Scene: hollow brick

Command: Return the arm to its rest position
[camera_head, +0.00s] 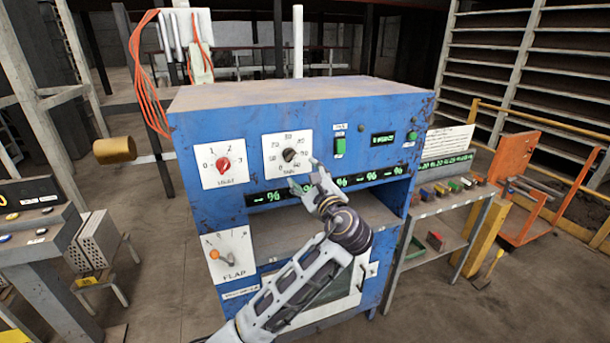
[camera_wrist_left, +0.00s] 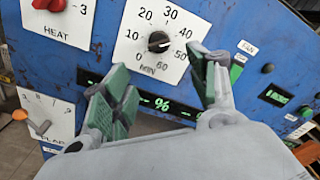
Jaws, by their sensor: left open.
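My left arm reaches up from the bottom of the head view. Its gripper (camera_head: 303,176) is in front of the blue machine (camera_head: 400,108), just below the minute dial (camera_head: 290,155). In the left wrist view the gripper (camera_wrist_left: 165,90) is open, with its green-padded fingers apart and nothing between them. The dial's black knob (camera_wrist_left: 158,42) shows above and between the fingertips, apart from them. My right gripper is not in view.
The machine front also has a red heat knob (camera_head: 223,164), an orange-tipped flap lever (camera_head: 219,256), and a green button (camera_head: 340,146). A side table (camera_head: 427,209) with small coloured blocks stands at right. A grey console (camera_head: 40,246) is at left.

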